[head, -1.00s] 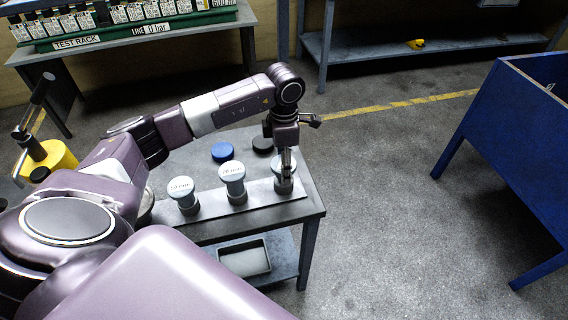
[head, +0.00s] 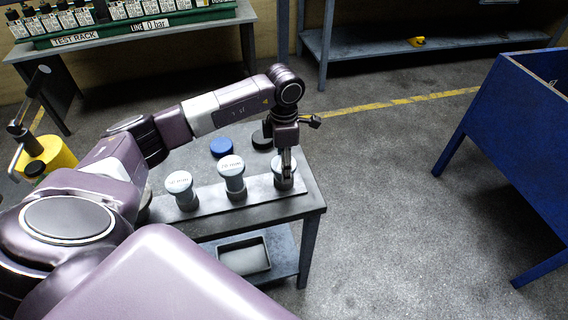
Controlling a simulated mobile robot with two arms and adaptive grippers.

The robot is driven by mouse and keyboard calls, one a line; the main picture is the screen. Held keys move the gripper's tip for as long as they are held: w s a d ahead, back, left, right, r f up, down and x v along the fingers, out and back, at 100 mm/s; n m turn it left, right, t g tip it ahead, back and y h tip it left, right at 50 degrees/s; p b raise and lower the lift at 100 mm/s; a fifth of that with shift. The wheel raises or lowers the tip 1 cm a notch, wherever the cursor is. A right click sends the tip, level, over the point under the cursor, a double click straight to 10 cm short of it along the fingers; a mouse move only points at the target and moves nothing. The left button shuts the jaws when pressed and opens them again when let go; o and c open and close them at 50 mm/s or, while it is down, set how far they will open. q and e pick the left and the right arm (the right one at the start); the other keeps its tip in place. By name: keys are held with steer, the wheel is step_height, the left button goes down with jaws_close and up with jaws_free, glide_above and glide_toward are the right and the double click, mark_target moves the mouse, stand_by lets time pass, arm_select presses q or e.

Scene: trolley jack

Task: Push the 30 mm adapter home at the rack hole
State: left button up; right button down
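Three grey adapters with pale round tops stand in a row on a light rack strip (head: 212,203) on the small table. The left adapter (head: 180,184) and middle adapter (head: 232,176) have printed tops, too small to read surely. The right adapter (head: 277,181) is partly hidden by my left gripper (head: 286,172), so its label cannot be read and I cannot tell which one is the 30 mm. My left gripper points down with its fingertips at this adapter's top. The fingers look close together, but their gap is not clear. My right gripper is not in view.
A blue cap (head: 221,148) and a black cap (head: 262,143) lie behind the row. A grey tray (head: 244,256) is on the lower shelf. Floor between is clear.

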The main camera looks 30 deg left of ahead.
arm_select(q)
steer(key=o, duration=1.4)
steer(key=shift+c, duration=0.2)
steer(key=shift+f, duration=0.1)
step_height(320, 180, up, 12)
